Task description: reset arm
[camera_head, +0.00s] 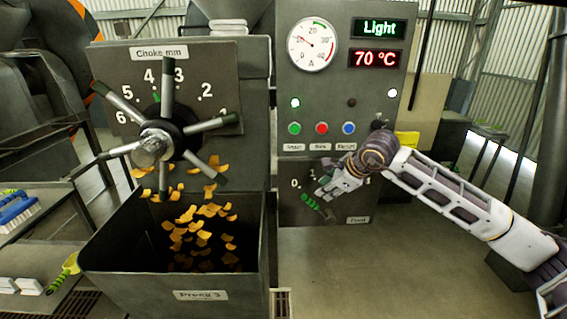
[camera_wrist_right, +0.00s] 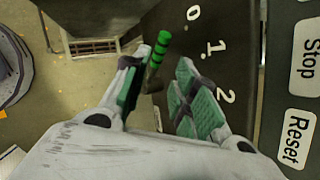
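My right gripper (camera_head: 328,187) is in front of the lower control panel in the head view, with its arm coming in from the right. In the right wrist view its two green-padded fingers (camera_wrist_right: 160,88) stand apart with a clear gap. The feed lever (camera_head: 314,204) has a ribbed green grip and sits just below the fingertips in the head view. In the right wrist view this lever (camera_wrist_right: 157,50) shows just beyond the gap, and I see no finger closed on it. My left gripper is not in view.
The choke wheel (camera_head: 152,150) with several spokes is at left, above an open bin (camera_head: 185,295) with orange flakes. Start, stop and reset buttons (camera_head: 321,128) sit above the feed panel. The screen (camera_head: 375,58) reads 70 °C. Floor is free at lower right.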

